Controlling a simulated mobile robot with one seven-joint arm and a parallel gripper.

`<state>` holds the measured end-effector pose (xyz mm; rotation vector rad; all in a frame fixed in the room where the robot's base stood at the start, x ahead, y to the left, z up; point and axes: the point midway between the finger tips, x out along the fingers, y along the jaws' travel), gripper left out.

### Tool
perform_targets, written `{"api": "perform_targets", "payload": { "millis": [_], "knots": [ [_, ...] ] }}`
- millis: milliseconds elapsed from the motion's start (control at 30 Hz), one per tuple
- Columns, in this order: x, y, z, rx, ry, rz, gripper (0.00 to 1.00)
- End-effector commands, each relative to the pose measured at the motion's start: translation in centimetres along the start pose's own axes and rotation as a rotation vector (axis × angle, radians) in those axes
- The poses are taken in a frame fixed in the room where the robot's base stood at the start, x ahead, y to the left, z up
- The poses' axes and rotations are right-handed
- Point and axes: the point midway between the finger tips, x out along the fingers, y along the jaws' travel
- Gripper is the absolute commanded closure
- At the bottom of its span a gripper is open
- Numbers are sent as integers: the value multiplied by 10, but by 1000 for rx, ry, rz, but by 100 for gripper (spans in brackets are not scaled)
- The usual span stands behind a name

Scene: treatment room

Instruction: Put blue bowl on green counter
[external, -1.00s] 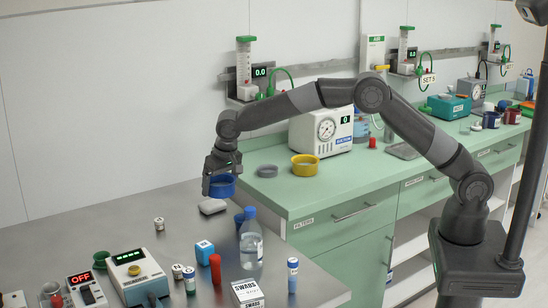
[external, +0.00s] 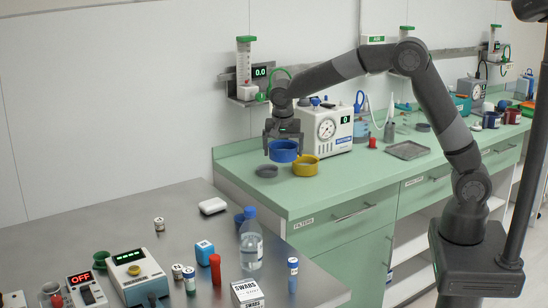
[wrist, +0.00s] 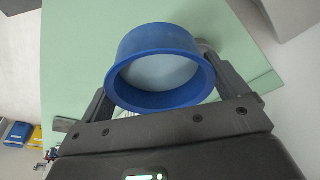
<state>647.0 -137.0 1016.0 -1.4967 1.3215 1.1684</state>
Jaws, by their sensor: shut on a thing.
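The blue bowl (external: 283,151) is held by my gripper (external: 283,142) above the green counter (external: 330,192), just left of a yellow bowl (external: 305,166). In the wrist view the blue bowl (wrist: 160,97) sits between the two fingers of my gripper (wrist: 160,85), with green counter surface (wrist: 75,60) behind it. My gripper is shut on the bowl. Whether the bowl's underside touches anything is hard to tell, but it looks raised above the counter.
A small grey dish (external: 266,171) lies on the counter left of the yellow bowl. A white machine with a gauge (external: 325,128) stands behind. A grey tray (external: 407,150) lies further right. The counter's front stretch is clear.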

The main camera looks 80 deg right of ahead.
Motion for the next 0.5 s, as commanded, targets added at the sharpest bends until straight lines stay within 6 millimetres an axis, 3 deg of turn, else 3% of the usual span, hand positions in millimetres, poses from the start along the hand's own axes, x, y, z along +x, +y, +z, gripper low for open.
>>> {"api": "perform_targets", "payload": {
  "millis": [33, 200, 333, 500],
  "knots": [
    [-2, 24, -12, 87, 2, 21, 32],
    [-3, 86, -34, 334, 8, 84, 32],
    [-3, 115, -41, 448, 13, 112, 32],
    [-2, 128, -44, 504, 17, 126, 32]
  ]
}}
